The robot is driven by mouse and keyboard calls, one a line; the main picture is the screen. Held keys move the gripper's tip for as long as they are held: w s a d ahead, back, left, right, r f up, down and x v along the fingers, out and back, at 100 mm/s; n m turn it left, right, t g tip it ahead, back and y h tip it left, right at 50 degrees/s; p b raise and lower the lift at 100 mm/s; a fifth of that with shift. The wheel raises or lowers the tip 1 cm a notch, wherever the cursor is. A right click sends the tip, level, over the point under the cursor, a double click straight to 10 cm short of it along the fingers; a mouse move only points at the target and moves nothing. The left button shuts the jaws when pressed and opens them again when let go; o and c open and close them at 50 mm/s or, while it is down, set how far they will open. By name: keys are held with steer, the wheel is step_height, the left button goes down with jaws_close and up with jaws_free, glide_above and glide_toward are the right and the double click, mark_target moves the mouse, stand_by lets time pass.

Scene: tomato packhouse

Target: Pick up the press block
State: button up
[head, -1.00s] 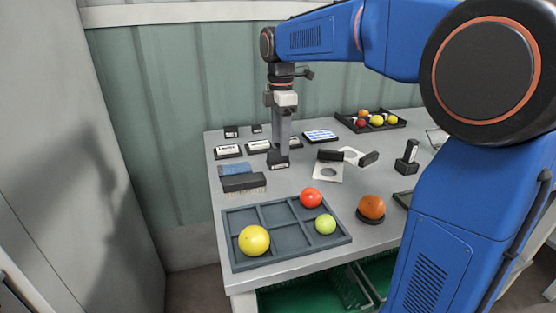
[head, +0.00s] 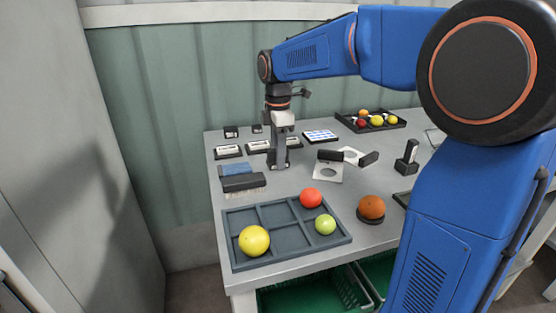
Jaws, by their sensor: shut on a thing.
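The press block appears to be the small dark block (head: 278,164) on the grey table, behind the tray and just right of the brush. My gripper (head: 279,160) points straight down, low over the table, with its fingers around this block. It is shut on the block, which is mostly hidden by the fingers. I cannot tell whether the block touches the table or is slightly raised.
A divided grey tray (head: 292,264) holds a yellow, a red and a green tomato. A brush (head: 243,182), labelled boxes (head: 228,152), cards with round holes (head: 328,172) and a black stand (head: 407,160) surround the gripper. An orange tomato (head: 371,207) sits on a dark disc. A dark crate (head: 345,119) is behind.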

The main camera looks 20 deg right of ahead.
step_height(320, 180, up, 10)
steer(key=shift+r, duration=0.1)
stand_by(0.5)
